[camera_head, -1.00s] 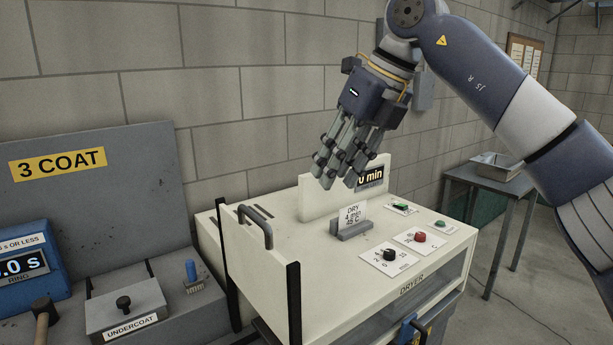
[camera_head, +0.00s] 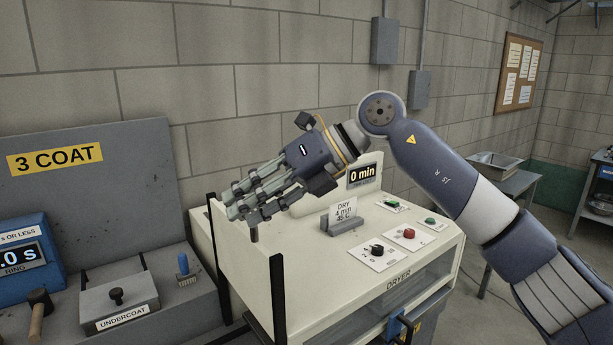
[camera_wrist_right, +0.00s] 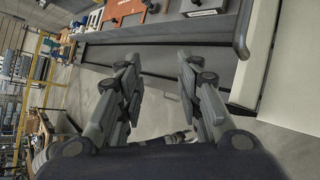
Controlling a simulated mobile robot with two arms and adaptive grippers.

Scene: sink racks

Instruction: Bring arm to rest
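My right gripper (camera_head: 247,204) is in the head view, above the left part of the cream dryer (camera_head: 262,268), with its fingers pointing left and slightly down. In the right wrist view its two finger sets (camera_wrist_right: 158,100) stand apart with nothing between them, so it is open and empty. My right arm comes in from the right and bends at the elbow joint above the dryer. My left gripper is in neither view.
The dryer top carries a sign reading DRY (camera_head: 343,211), a black knob (camera_head: 377,250), a red button (camera_head: 409,233) and green buttons. On the left are an undercoat box (camera_head: 118,300), a blue brush (camera_head: 184,265) and a blue timer (camera_head: 22,260). A metal tray (camera_head: 497,164) stands on a table behind.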

